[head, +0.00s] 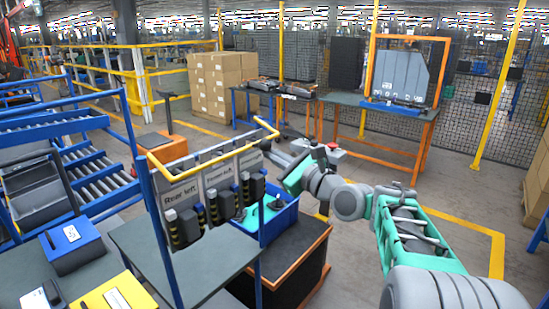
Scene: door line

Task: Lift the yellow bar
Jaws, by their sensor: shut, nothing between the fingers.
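The yellow bar (205,157) runs along the top of a blue-framed rack, above hanging grey panels (180,199). The left panel is marked "Rear left". The bar bends at both ends, and its right end rises near my gripper. My gripper (266,147) comes in from the right with dark fingers, close to the bar's right end. The fingers are shut with nothing visibly held. I cannot tell whether they touch the bar.
Black-and-grey handles (222,205) hang on the panels. A blue tray (282,219) stands on a dark cabinet (300,262) below my gripper. A grey table (190,262) is in front. Blue roller shelves (60,130) stand left; open floor (440,245) lies right.

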